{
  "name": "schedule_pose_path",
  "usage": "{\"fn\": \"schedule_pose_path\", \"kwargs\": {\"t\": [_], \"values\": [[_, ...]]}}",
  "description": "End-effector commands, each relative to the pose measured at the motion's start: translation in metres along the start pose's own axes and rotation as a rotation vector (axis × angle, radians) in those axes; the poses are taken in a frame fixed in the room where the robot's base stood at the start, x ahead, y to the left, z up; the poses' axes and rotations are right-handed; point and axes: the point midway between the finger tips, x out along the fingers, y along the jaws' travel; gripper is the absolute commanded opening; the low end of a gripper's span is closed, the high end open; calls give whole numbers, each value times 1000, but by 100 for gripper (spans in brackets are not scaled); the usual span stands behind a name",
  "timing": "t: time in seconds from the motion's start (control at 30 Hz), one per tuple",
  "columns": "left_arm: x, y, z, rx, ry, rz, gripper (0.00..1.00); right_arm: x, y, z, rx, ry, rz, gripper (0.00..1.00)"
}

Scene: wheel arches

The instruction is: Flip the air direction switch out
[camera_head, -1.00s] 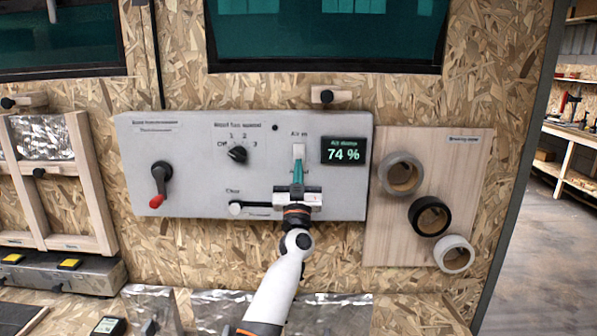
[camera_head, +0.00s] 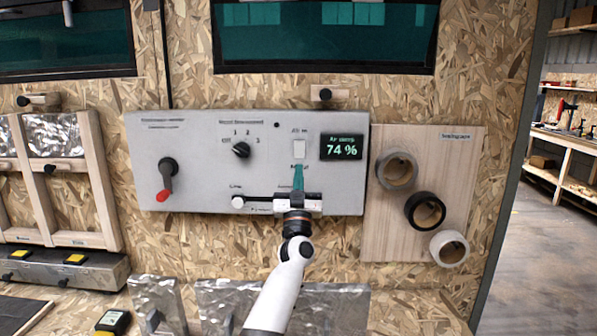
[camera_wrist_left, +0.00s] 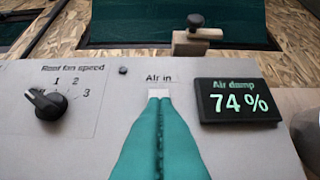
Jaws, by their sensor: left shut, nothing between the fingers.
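The air direction switch is a small white rocker (camera_head: 299,148) on the grey control panel (camera_head: 205,185), left of the display. An "Air in" label is above it, and a partly covered label is just below it. My left gripper (camera_head: 298,168), with teal fingers, is shut and empty, its tips just below the switch. In the left wrist view the closed fingertips (camera_wrist_left: 159,100) overlap the lower part of the white switch (camera_wrist_left: 158,92). I cannot tell whether they touch it. The switch's tilt is too small to read. My right gripper is in neither view.
The panel also has a fan knob (camera_head: 241,150), a red-tipped lever (camera_head: 165,180) and a slider knob (camera_head: 238,202) left of my gripper. Tape rolls (camera_head: 425,210) hang on a board at the right.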

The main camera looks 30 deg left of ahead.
Motion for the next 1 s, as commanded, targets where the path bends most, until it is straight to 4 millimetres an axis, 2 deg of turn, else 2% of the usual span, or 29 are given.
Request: {"fn": "schedule_pose_path", "kwargs": {"t": [0.03,0.17,0.4,0.5,0.7,1.0], "values": [[-10,0,-5,-1,3,0,0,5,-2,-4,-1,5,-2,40],[-29,0,-9,-1,3,-1,0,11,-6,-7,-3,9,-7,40],[-69,0,-16,1,3,0,0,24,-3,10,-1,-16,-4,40],[-81,0,-18,1,2,0,0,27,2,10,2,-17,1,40],[-89,0,-18,1,1,0,0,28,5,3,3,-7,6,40],[-89,0,-18,1,1,0,0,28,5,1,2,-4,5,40]]}}
